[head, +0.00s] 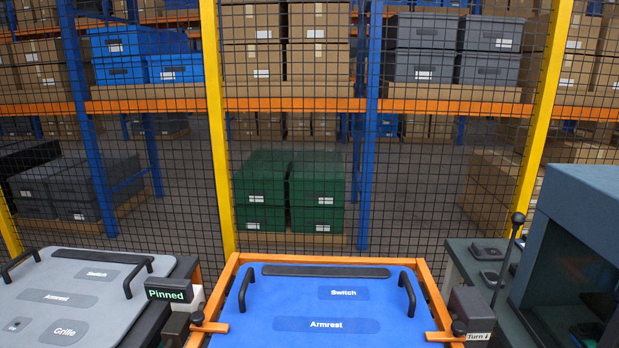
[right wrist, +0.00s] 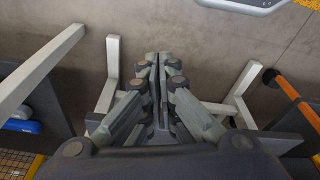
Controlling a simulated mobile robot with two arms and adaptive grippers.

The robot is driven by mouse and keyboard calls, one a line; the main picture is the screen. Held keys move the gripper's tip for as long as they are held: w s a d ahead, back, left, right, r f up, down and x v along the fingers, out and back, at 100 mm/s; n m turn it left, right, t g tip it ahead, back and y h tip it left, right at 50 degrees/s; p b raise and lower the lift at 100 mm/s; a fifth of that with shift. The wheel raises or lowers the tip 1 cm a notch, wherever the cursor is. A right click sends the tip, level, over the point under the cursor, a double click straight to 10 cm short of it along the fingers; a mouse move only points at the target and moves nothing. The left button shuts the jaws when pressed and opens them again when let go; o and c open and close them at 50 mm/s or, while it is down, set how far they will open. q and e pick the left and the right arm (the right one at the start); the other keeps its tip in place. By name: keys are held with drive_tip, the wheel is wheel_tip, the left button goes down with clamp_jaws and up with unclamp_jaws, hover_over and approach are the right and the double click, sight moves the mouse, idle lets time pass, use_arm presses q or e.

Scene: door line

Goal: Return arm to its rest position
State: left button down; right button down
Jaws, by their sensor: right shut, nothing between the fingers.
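My right gripper (right wrist: 159,62) shows only in the right wrist view. Its two fingers lie together, shut and empty, over a bare grey-brown floor (right wrist: 205,50). It touches nothing that I can see. Neither gripper nor arm shows in the head view, and my left gripper is in no view.
A blue panel (head: 302,299) marked Switch and Armrest lies in an orange frame (head: 425,285). A grey panel (head: 78,284) is at left. Small signs read Pinned (head: 169,295) and Turn (head: 479,336). A dark machine (head: 575,245) and black-knobbed lever (head: 507,250) stand at right. Mesh fencing and shelves stand behind.

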drive_tip(key=s+d+f+g, duration=0.1)
drive_tip(key=s+d+f, duration=0.2)
drive_tip(key=s+f, duration=1.1)
drive_tip(key=shift+s+f, duration=0.4)
drive_tip(key=shift+s, duration=0.75)
